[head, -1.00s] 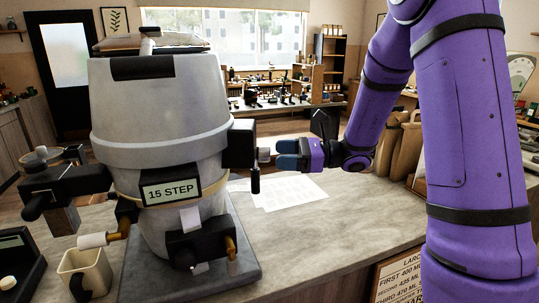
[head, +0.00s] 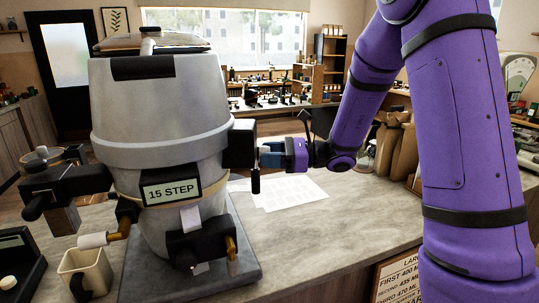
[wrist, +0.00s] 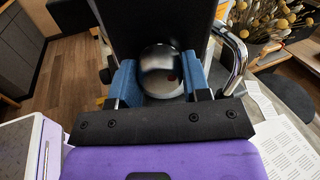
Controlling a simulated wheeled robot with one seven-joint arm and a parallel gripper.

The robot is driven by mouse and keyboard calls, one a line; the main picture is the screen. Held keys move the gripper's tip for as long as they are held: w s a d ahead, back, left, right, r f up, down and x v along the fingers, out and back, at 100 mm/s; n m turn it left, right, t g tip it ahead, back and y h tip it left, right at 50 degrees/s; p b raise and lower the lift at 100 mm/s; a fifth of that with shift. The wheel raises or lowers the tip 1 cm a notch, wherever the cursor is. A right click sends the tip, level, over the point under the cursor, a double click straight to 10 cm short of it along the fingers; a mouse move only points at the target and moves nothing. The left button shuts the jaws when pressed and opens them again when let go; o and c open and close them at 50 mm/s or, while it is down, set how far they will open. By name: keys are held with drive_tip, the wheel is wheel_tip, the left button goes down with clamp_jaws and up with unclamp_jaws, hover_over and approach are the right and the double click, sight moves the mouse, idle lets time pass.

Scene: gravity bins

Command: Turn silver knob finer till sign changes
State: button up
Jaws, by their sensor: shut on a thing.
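The silver knob (wrist: 162,72) sticks out of a black housing (wrist: 150,22) on the right side of the grey grinder (head: 160,110). My gripper (wrist: 160,84) has its blue fingers on either side of the knob and is shut on it. In the head view my gripper (head: 270,154) meets the black housing and its fingers hide the knob. The sign (head: 171,191) on the grinder's front reads "15 STEP".
White printed sheets (head: 290,192) lie on the counter (head: 330,225) right of the grinder. Brown paper bags (head: 392,150) stand behind my arm. A curved metal bar (wrist: 236,60) is close to the right finger.

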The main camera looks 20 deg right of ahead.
drive_tip(key=shift+n, duration=0.9)
drive_tip(key=o, duration=0.9)
drive_tip(key=v, duration=1.1)
drive_tip(key=shift+w, duration=0.1)
drive_tip(key=shift+a, duration=0.1)
